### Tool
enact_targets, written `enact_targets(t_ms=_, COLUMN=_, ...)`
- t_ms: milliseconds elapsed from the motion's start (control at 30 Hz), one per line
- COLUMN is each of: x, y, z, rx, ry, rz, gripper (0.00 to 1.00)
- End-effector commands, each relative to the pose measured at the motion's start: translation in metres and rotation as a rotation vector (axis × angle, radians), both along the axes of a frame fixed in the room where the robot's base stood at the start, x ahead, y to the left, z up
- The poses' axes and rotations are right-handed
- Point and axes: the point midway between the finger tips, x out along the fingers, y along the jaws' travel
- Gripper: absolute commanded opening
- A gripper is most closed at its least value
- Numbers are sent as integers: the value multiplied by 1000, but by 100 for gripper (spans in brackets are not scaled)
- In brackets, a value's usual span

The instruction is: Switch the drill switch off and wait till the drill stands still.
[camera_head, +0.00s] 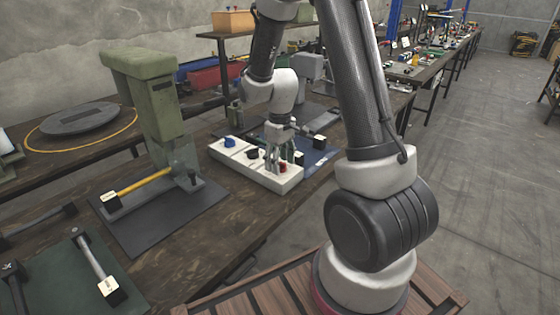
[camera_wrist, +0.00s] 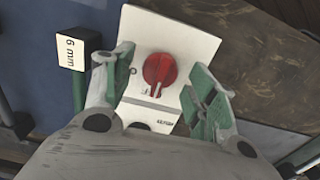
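A white switch panel (camera_head: 290,184) lies on the workbench with a blue knob (camera_head: 229,142), a black knob (camera_head: 252,153) and a red knob (camera_head: 283,168) in a row. My gripper (camera_head: 280,158) points down over the red-knob end. In the wrist view the red knob (camera_wrist: 160,70) lies between my two green-padded fingers, with a visible gap on each side. The panel (camera_wrist: 185,30) has a "0" mark left of the knob and a mark at its lower left. The small print below is too blurred to read. I cannot tell which drill it serves or whether it turns.
A green press (camera_head: 150,95) stands left of the panel, with a yellow-handled tool (camera_head: 143,183) at its base. A grey machine (camera_head: 311,67) stands behind my arm.

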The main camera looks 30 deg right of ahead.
Motion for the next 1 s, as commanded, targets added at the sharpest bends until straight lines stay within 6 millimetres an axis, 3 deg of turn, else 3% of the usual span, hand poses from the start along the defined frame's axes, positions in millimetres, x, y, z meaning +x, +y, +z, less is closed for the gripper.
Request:
enact_targets(t_ms=367, x=1, y=0, z=8, rx=0, ry=-3, rz=-1, gripper=59)
enact_targets(t_ms=800, x=1, y=0, z=97, rx=1, ry=-4, rz=-1, gripper=59)
enact_targets(t_ms=1000, x=0, y=0, z=118, rx=0, ry=-1, rz=-1, gripper=59)
